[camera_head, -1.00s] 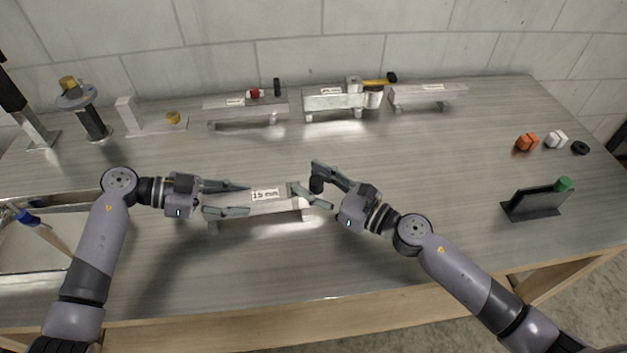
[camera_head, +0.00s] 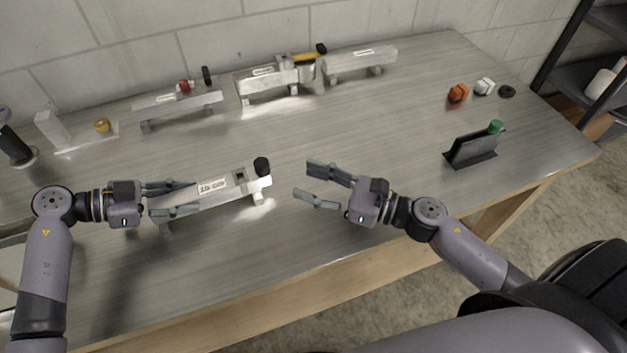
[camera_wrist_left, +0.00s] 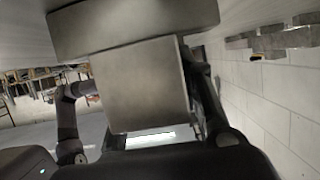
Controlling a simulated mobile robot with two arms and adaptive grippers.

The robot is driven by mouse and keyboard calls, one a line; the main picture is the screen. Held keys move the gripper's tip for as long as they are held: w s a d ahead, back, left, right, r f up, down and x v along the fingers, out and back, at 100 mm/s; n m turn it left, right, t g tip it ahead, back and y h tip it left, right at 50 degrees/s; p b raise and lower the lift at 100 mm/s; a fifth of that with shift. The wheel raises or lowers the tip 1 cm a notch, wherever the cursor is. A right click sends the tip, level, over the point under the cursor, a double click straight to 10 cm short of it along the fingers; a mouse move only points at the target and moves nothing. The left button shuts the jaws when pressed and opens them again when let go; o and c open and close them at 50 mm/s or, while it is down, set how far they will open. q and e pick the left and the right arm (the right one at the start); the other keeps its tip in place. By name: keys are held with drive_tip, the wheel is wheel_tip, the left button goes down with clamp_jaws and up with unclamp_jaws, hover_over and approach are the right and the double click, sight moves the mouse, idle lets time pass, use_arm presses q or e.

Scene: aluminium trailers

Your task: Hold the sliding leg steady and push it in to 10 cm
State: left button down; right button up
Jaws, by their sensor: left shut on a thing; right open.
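The sliding leg assembly (camera_head: 224,186) is a pale metal bar on short feet near the middle of the table, with a white label of blurred print on it. A black knob (camera_head: 261,165) stands at its right end. My left gripper (camera_head: 184,197) is shut around the bar's left part. In the left wrist view a grey metal block (camera_wrist_left: 140,85) fills the space between the fingers. My right gripper (camera_head: 318,185) is open and empty, to the right of the knob and apart from it.
Similar metal bars (camera_head: 182,109) stand along the back, one with a yellow-and-black tool (camera_head: 305,56) on it. An orange part (camera_head: 458,92), a white part (camera_head: 484,86) and a black ring (camera_head: 507,92) lie at right. A dark holder (camera_head: 471,149) with a green-capped item stands nearer. The table between is clear.

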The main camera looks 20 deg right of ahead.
idle(0.3)
use_arm(q)
drive_tip(key=c, duration=1.1)
unclamp_jaws()
drive_tip(key=shift+o, duration=0.2)
